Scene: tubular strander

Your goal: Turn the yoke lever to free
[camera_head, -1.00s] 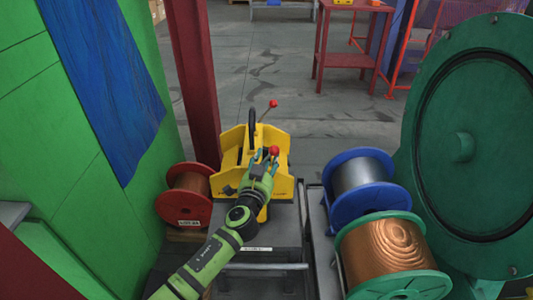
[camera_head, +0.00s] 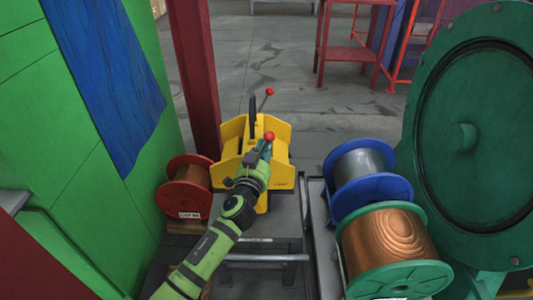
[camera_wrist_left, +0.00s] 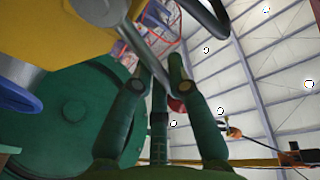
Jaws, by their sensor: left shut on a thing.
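A yellow yoke stand (camera_head: 229,146) sits on the dark bench in the middle of the head view. A lever with a red knob (camera_head: 269,136) rises at its near right side. My left gripper (camera_head: 265,149) is at this lever, just below the knob, and is shut on it. In the left wrist view the grey lever rod (camera_wrist_left: 148,55) runs down between the gripper's fingers (camera_wrist_left: 162,85), and the red knob (camera_wrist_left: 175,104) shows partly behind them. A second red-knobbed lever (camera_head: 269,91) and a black upright handle (camera_head: 252,118) stand farther back. My right gripper is not in view.
A red copper-wire spool (camera_head: 187,187) stands left of the stand. A blue spool (camera_head: 366,183) and a green-flanged copper spool (camera_head: 391,245) are to the right, before a large green disc (camera_head: 470,130). A dark red post (camera_head: 195,70) rises behind.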

